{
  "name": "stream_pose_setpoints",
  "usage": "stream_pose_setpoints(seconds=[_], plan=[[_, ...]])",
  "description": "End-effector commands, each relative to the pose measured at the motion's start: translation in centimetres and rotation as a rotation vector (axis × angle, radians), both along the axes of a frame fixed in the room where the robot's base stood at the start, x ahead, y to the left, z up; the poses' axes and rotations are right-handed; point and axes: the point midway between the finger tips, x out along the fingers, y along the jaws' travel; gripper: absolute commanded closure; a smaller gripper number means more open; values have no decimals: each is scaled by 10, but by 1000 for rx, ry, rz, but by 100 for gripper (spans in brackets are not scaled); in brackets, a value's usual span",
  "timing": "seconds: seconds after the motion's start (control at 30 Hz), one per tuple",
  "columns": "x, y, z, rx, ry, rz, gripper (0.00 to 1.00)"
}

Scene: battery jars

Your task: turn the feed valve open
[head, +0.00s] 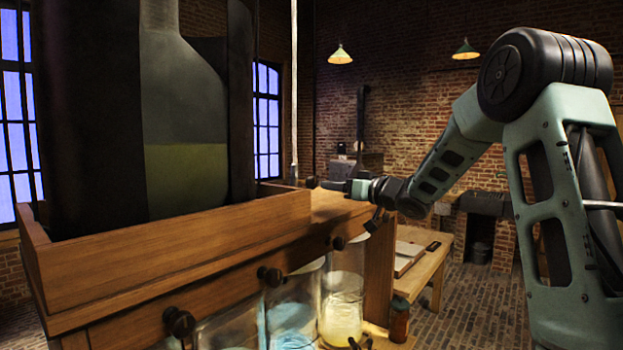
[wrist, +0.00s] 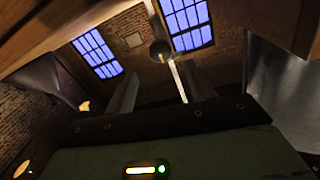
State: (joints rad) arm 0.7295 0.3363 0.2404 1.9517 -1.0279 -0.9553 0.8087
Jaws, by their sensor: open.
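Several round dark knobs stick out along the front of the wooden cabinet (head: 200,255): one at the near left (head: 179,321), one in the middle (head: 270,276) and one farther right (head: 337,243). Another small dark knob (head: 312,182) is by the cabinet's far end, just off my fingertips. I cannot tell for sure which is the feed valve. My gripper (head: 335,186) is open and reaches left above the cabinet's right end. In the wrist view a round dark knob (wrist: 160,50) shows between and beyond the fingers of my gripper (wrist: 163,82), apparently apart from them.
A large glass bottle (head: 185,120) with yellowish liquid stands in the wooden tray. A thin pale rod (head: 294,90) hangs near my gripper. Glass jars (head: 342,300) stand below the knobs, with a brown bottle (head: 399,320) beside them. A wooden table (head: 425,268) is behind.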

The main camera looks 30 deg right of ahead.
Motion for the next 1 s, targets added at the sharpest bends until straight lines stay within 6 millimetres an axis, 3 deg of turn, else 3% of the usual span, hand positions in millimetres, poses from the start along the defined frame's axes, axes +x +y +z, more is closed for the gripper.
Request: stream_pose_setpoints(seconds=[0.2, 0.4, 0.6, 0.9, 0.93, 1.0], plan=[[45, 14, 3, 3, 1, 3, 45], [76, 22, 2, 2, 0, 1, 45], [91, 26, 1, 1, 0, 0, 45], [93, 26, 0, 0, 0, -1, 45], [93, 26, 0, 0, 0, -1, 48], [93, 27, 0, 0, 0, -1, 68]])
